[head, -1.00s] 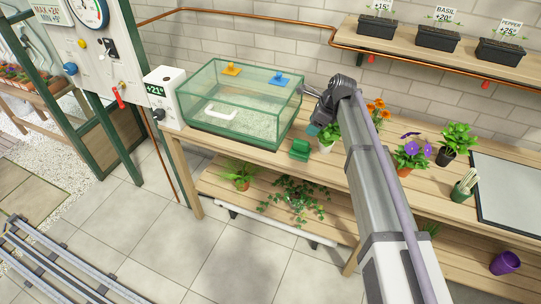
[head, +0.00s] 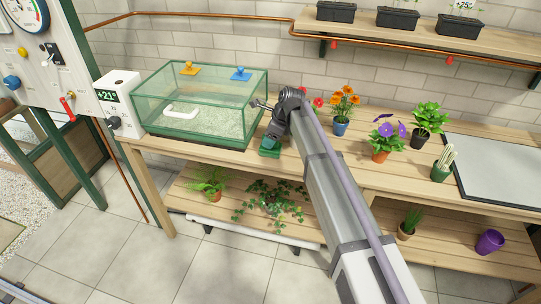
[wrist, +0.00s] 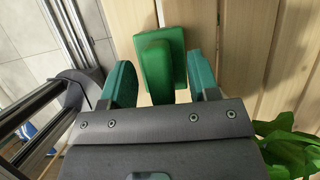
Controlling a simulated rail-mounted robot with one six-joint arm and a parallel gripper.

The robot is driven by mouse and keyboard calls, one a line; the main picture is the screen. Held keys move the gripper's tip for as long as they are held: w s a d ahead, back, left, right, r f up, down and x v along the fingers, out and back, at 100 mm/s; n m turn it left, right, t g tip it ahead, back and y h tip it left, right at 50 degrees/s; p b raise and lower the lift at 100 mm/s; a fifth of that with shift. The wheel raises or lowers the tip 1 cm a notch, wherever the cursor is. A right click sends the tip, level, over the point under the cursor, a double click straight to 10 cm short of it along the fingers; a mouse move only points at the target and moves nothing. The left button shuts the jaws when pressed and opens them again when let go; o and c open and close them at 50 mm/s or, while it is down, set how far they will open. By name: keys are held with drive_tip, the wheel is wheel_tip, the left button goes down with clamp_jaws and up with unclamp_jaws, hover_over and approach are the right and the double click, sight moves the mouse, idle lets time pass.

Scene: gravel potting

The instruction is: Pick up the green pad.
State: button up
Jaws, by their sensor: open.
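The green pad (wrist: 178,42) lies on the wooden bench, a flat green piece with a raised block on it. In the head view the pad (head: 269,152) is small and partly covered by my gripper (head: 272,137), just right of the glass tank. In the wrist view my gripper (wrist: 161,78) is open, with one teal finger left and one right of the raised block. Gaps show between the block and both fingers. I cannot tell how far the fingertips are above the pad.
The green-framed glass tank (head: 200,135) stands left of the pad. Flower pots stand to the right, such as the orange flowers' blue pot (head: 341,127). Green leaves (wrist: 290,145) show low right in the wrist view. A copper pipe (head: 215,21) runs along the wall.

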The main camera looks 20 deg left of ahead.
drive_tip(key=c, duration=1)
wheel_tip(320, 180, up, 10)
drive_tip(key=p, duration=1)
drive_tip(key=shift+r+p, duration=0.2)
drive_tip(key=shift+p, duration=0.2)
drive_tip(key=shift+f, duration=0.2)
